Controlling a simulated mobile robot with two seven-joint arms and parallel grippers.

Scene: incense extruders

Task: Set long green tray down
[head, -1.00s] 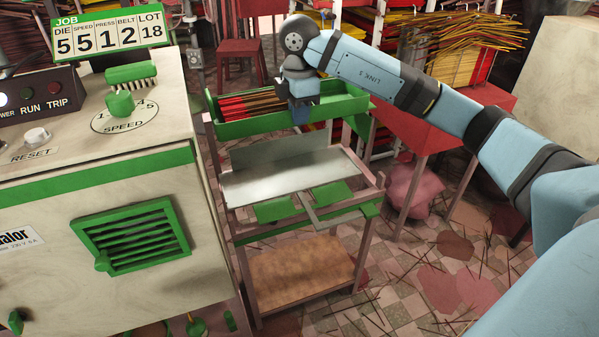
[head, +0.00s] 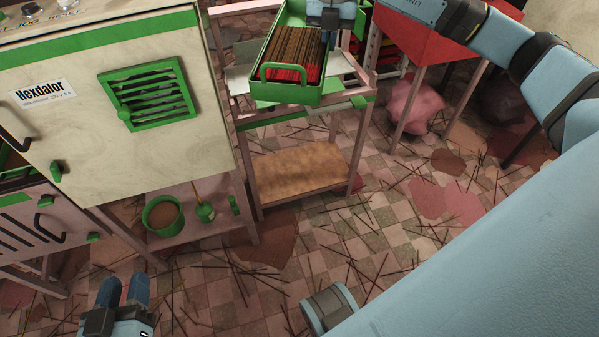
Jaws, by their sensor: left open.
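The long green tray (head: 308,94) is at the top of the head view, over the wooden stand (head: 240,123). It holds many brown incense sticks (head: 297,50) with red ends, and a green loop handle stands at its near end. My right gripper (head: 329,22) is at the tray's right side and appears shut on its wall; the fingertips are mostly hidden. Whether the tray touches the stand top cannot be told. My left gripper (head: 123,291) is open and empty, low at the left, apart from the tray.
The cream machine cabinet (head: 75,130) stands close at the left of the stand. A green pot (head: 163,215) sits on its low shelf. A red table (head: 428,45) stands to the right. Loose sticks litter the tiled floor (head: 330,240).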

